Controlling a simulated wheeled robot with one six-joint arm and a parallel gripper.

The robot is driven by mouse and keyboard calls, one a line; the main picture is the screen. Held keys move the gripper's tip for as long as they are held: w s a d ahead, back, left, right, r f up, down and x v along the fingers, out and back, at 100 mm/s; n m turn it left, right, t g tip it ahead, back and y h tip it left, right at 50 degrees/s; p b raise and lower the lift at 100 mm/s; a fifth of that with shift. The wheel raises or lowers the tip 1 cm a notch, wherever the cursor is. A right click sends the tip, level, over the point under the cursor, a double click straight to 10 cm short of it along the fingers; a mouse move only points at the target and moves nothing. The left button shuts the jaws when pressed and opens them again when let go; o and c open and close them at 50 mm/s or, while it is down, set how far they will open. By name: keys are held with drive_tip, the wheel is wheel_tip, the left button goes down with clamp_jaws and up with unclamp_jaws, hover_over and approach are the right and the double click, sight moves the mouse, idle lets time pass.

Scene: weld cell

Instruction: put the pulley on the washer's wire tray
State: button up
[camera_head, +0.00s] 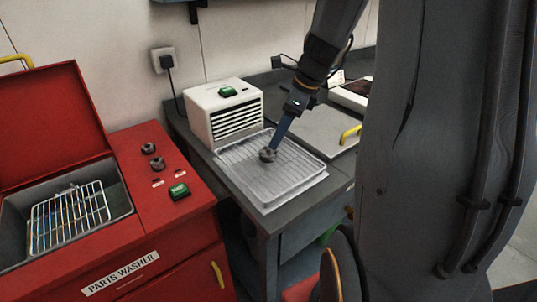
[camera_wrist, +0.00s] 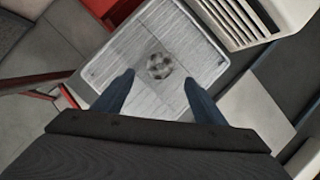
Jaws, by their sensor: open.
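The pulley (camera_head: 267,155) is a small dark grey round part lying on a wire rack in a pale tray (camera_head: 297,187) on the grey bench. It also shows in the wrist view (camera_wrist: 160,66), beyond my fingertips. My gripper (camera_head: 276,143) is over the tray by the pulley; in the wrist view its two blue fingers (camera_wrist: 158,80) are apart with nothing between them. The washer's wire tray (camera_head: 70,215) sits empty in the basin of the red parts washer (camera_head: 165,237), whose lid (camera_head: 48,125) is raised.
A white louvred box (camera_head: 222,112) with a green button stands behind the tray. A flat grey lid (camera_head: 318,122) with a yellow handle lies to the right. The washer's top carries two dark knobs (camera_head: 157,163) and a green switch (camera_head: 179,191). A narrow gap separates washer and bench.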

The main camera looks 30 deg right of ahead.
sight(268, 151)
drive_tip(key=shift+w+d+f+m, duration=0.15)
drive_tip(key=shift+w+f+m, duration=0.15)
drive_tip(key=shift+f+m, duration=0.1)
drive_tip(key=x, duration=0.4)
drive_tip(key=p+x, duration=0.1)
drive_tip(key=x, duration=0.1)
drive_tip(key=shift+s+a+f, duration=0.1)
drive_tip(key=shift+a+f, duration=0.25)
drive_tip(key=shift+a, duration=0.05)
drive_tip(key=shift+r, duration=0.1)
drive_tip(key=c, duration=1.6)
